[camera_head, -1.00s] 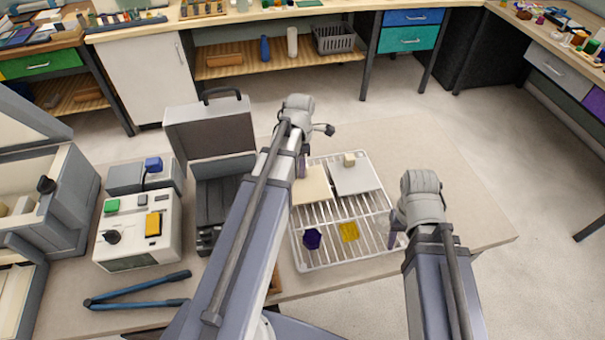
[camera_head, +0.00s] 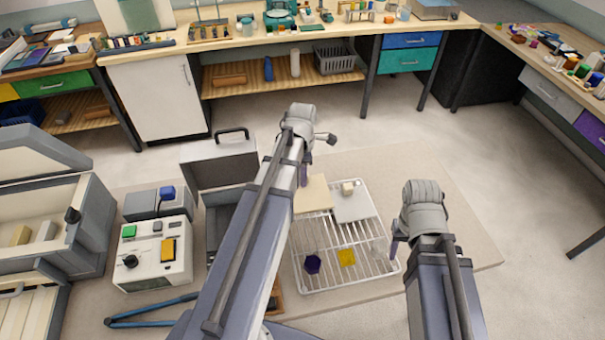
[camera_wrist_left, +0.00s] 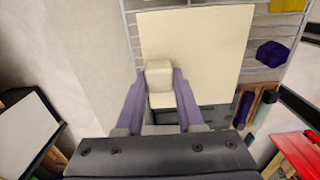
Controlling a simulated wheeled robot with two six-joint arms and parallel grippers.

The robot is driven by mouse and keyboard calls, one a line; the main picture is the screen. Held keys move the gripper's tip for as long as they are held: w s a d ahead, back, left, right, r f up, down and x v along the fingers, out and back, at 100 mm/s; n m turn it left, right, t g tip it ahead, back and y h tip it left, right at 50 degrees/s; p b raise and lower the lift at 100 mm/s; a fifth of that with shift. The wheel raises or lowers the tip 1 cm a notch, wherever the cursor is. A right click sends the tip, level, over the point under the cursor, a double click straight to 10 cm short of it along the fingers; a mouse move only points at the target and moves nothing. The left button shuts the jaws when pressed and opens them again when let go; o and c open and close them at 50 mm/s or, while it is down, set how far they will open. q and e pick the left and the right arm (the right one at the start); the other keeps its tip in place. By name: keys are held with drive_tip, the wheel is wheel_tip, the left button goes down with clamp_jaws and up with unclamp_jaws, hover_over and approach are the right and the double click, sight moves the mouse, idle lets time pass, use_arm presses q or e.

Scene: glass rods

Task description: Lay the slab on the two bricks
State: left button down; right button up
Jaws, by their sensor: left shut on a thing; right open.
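A cream slab (camera_head: 314,196) with a small block on it hangs at my left gripper (camera_head: 303,180). In the left wrist view the gripper (camera_wrist_left: 160,82) is shut on the cream block (camera_wrist_left: 158,72), over one edge of the slab (camera_wrist_left: 200,45). The slab's gap to the rack below cannot be judged. Two brick-like blocks, one tan (camera_head: 20,236) and one pale (camera_head: 46,231), sit apart inside the open grey box at far left; they are probably the bricks. My right gripper (camera_head: 394,250) is open and empty at the rack's right edge.
A white wire rack (camera_head: 325,272) holds a pale plate (camera_head: 354,207) with its own small block, a purple piece (camera_head: 312,264) and a yellow piece (camera_head: 347,257). A control box (camera_head: 150,256), an open case (camera_head: 220,165) and blue tongs (camera_head: 150,310) lie between rack and grey box (camera_head: 85,222).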

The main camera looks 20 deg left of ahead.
use_arm(q)
drive_tip(key=shift+f+b, duration=1.55)
drive_tip(key=shift+b, duration=0.05)
drive_tip(key=shift+r, duration=0.15)
drive_tip(key=shift+s, duration=0.15)
